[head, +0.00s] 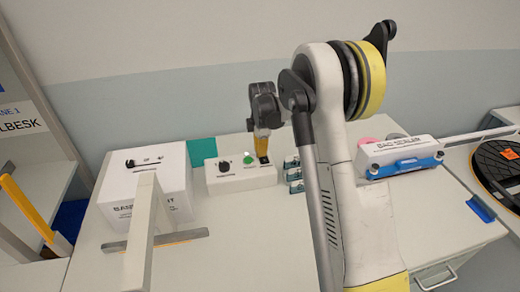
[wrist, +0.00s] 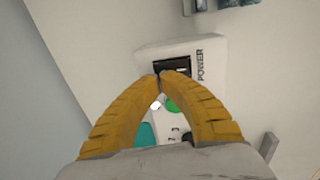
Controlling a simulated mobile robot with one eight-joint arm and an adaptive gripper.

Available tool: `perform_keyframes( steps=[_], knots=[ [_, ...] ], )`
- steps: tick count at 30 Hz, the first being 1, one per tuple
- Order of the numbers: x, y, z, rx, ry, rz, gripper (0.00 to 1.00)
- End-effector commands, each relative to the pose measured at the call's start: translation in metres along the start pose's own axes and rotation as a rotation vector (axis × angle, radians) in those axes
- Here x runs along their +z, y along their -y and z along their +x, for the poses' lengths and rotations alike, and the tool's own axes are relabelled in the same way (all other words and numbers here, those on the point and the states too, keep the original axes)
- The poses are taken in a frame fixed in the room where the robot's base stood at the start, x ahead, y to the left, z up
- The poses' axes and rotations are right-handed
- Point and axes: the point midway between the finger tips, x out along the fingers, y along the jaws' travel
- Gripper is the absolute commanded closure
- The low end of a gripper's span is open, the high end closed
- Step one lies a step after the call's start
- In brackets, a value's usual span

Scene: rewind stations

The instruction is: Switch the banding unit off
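The banding unit (head: 150,188) is a white box on the left of the table, its front lettering partly hidden by a pale post. Beside it is a white control box (head: 240,182) with a black knob (head: 224,166), a green button (head: 248,159) and a dark power switch (head: 264,160). In the wrist view the black switch (wrist: 178,66) sits beside the word POWER, with the green button (wrist: 171,106) below. My gripper (head: 263,154) is above the switch end. In the wrist view its yellow fingertips (wrist: 160,75) meet, empty, over the switch's edge; contact cannot be told.
Small teal-and-grey items (head: 292,174) stand just right of the control box. A flat bar (head: 155,240) lies at the post's foot. The table front (head: 235,250) is clear.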

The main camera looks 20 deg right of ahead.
Motion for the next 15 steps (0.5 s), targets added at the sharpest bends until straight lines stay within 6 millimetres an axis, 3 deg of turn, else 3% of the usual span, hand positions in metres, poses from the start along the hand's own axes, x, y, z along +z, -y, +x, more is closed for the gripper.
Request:
perform_keyframes(
  steps=[15],
  knots=[
    [0.000,-0.001,0.009,0.000,0.000,0.000,1.00]
  ],
)
